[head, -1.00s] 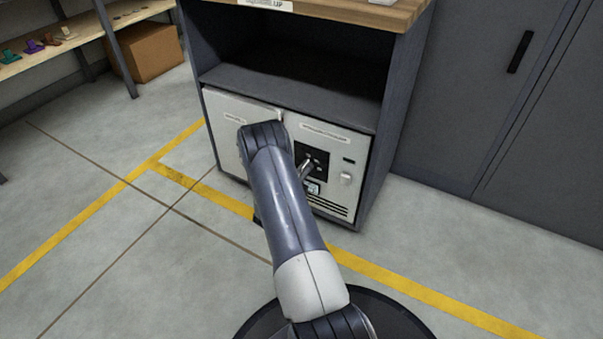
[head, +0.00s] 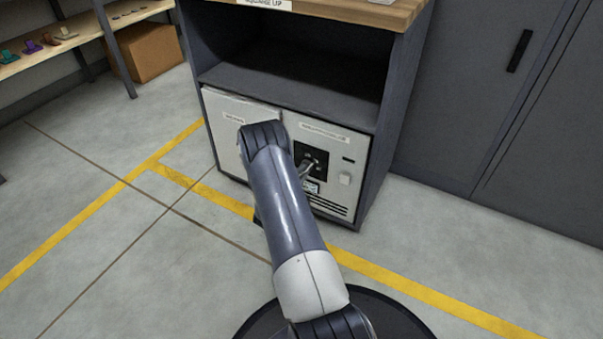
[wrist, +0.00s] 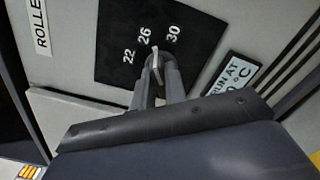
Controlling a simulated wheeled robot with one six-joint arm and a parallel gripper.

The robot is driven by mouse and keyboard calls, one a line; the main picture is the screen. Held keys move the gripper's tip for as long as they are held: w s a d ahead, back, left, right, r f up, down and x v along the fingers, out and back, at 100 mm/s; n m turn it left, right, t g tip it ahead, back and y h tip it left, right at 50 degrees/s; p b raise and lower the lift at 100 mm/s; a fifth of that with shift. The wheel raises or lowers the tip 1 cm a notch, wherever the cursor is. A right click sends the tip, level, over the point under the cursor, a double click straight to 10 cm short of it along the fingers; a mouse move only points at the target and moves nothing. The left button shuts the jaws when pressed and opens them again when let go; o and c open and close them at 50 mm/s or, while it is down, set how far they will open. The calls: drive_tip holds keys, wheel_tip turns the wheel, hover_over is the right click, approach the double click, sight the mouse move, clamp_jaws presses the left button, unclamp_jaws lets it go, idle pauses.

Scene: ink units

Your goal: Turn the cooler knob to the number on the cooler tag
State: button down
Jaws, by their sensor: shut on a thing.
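The cooler knob (wrist: 154,65) is a pale lever on a black dial plate (wrist: 120,70) in the wrist view. The plate carries the numbers 22, 26 and 30. The knob's tip lies near the gap between 26 and 30; its exact setting is hard to tell. My gripper (wrist: 157,78) is shut on the knob, one finger on each side. The cooler tag (wrist: 231,84) is a white label with a dark border beside the plate. In the head view the dial plate (head: 322,157) is partly behind my arm.
The cooler front (head: 352,150) sits low in a dark cabinet (head: 385,110), under an open shelf space. A shelf with small coloured items and a cardboard box (head: 150,50) stand at left. The floor is clear.

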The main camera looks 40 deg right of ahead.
drive_tip(key=m, duration=0.7)
drive_tip(key=shift+f, duration=0.15)
idle(0.4)
drive_tip(key=c, duration=1.4)
unclamp_jaws()
drive_tip(key=shift+c, duration=0.2)
drive_tip(key=p+v, duration=0.3)
drive_tip(key=v, duration=0.7)
drive_tip(key=shift+s+a, duration=0.2)
drive_tip(key=shift+a, duration=0.15)
